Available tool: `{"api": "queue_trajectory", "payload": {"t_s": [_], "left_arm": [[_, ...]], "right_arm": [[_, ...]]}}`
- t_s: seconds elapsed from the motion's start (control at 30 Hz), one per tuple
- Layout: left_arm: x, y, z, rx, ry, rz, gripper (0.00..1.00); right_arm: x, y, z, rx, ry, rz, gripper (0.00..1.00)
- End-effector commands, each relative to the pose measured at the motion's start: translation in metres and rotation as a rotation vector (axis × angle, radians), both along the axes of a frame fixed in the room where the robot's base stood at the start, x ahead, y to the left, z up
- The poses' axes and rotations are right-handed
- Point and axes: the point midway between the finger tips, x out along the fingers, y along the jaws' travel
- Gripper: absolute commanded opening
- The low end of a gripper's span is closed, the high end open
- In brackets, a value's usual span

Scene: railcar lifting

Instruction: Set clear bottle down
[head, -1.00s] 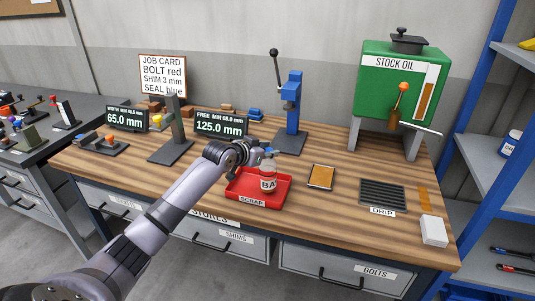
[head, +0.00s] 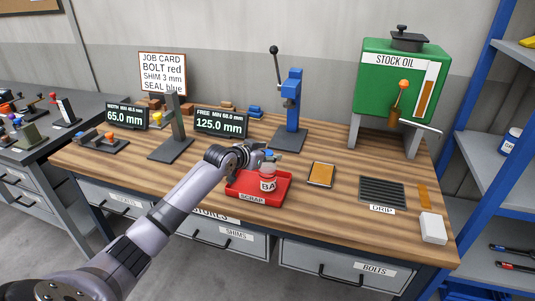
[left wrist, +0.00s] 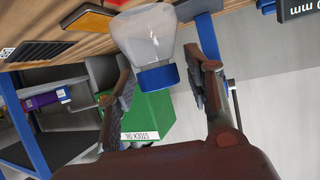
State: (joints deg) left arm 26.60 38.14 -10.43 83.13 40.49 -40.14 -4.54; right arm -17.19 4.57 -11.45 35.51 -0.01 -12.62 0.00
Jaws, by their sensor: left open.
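The clear bottle (head: 268,184) stands upright in the red scrap tray (head: 238,190) in the head view; part of its label reads "BA". In the left wrist view the clear bottle (left wrist: 146,38) appears upside down, with its blue cap toward my palm. My left gripper (head: 264,156) is at the bottle's top. In the left wrist view the left gripper (left wrist: 158,62) is open, with one finger on each side of the cap and neck and gaps visible beside the cap. My right gripper is in neither view.
A blue press (head: 290,115) stands behind the tray. An amber-topped pad (head: 320,174), a drip grate (head: 382,191) and a white block (head: 433,228) lie to the right. A green oil tank (head: 390,85) stands at the back right. Bare wood lies between them.

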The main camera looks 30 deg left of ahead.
Motion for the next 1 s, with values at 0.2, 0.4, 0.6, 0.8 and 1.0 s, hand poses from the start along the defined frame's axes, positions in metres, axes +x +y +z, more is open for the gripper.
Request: {"api": "queue_trajectory", "payload": {"t_s": [0.2, 0.4, 0.6, 0.8, 1.0], "left_arm": [[-0.001, 0.000, 0.004, 0.001, -0.001, 0.000, 0.47], [-0.021, 0.002, 0.012, 0.004, -0.001, -0.001, 0.47], [-0.055, 0.004, 0.027, 0.005, 0.000, -0.002, 0.47], [-0.086, 0.006, 0.042, 0.004, 0.001, -0.001, 0.47], [-0.104, 0.008, 0.052, 0.001, 0.000, 0.000, 0.47]], "right_arm": [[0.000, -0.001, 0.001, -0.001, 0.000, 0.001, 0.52], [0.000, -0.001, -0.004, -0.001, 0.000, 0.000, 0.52], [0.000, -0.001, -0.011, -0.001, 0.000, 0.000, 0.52], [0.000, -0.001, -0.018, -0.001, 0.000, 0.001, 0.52], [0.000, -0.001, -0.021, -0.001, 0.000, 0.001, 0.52]]}}
